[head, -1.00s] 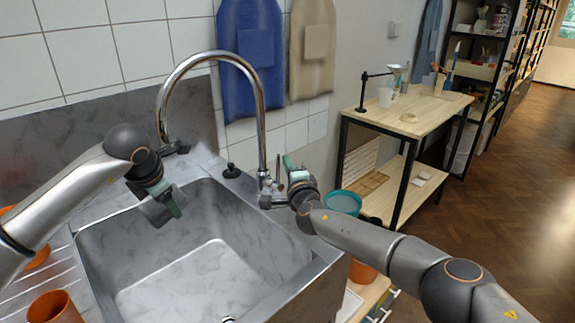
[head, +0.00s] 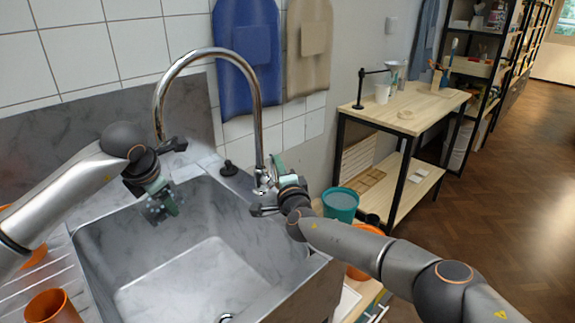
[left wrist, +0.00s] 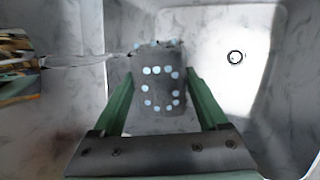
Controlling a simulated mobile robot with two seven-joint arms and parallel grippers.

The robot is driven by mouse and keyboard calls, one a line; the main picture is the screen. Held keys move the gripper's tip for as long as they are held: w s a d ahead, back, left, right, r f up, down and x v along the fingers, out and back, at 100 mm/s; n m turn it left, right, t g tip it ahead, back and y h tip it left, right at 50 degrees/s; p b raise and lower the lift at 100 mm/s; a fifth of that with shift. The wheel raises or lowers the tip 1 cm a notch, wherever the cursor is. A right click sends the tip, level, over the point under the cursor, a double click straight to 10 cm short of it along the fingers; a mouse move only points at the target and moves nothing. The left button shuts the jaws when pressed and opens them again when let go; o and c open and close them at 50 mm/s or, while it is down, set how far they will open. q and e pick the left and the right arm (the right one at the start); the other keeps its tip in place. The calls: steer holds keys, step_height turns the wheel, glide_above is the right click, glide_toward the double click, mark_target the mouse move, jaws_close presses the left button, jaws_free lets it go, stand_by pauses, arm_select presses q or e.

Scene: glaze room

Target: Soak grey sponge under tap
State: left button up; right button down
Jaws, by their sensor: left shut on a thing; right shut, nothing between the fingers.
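The grey sponge (left wrist: 158,95) is between the green fingers of my left gripper (left wrist: 160,100), which is shut on it, in the left wrist view. Pale blue dots show on its face. In the head view my left gripper (head: 165,207) holds the sponge (head: 157,210) over the sink basin (head: 215,275), below the spout end of the tap (head: 205,52). A thin clear streak (left wrist: 90,59) reaches the sponge in the left wrist view; it looks like water. My right gripper (head: 277,168) is shut and empty beside the tap's base. The tap lever is largely hidden there.
An orange cup (head: 52,306) stands on the drainer at the left. A black knob (head: 228,168) is on the sink's back rim. A teal bucket (head: 340,205) and an orange container (head: 362,262) are right of the sink, near my right arm.

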steer(key=w+d, duration=0.3)
steer(key=d, duration=0.1)
steer(key=a+v, duration=0.1)
steer(key=v, duration=0.9)
steer(key=shift+s, duration=0.3)
steer(key=shift+r, duration=0.15)
stand_by(1.0)
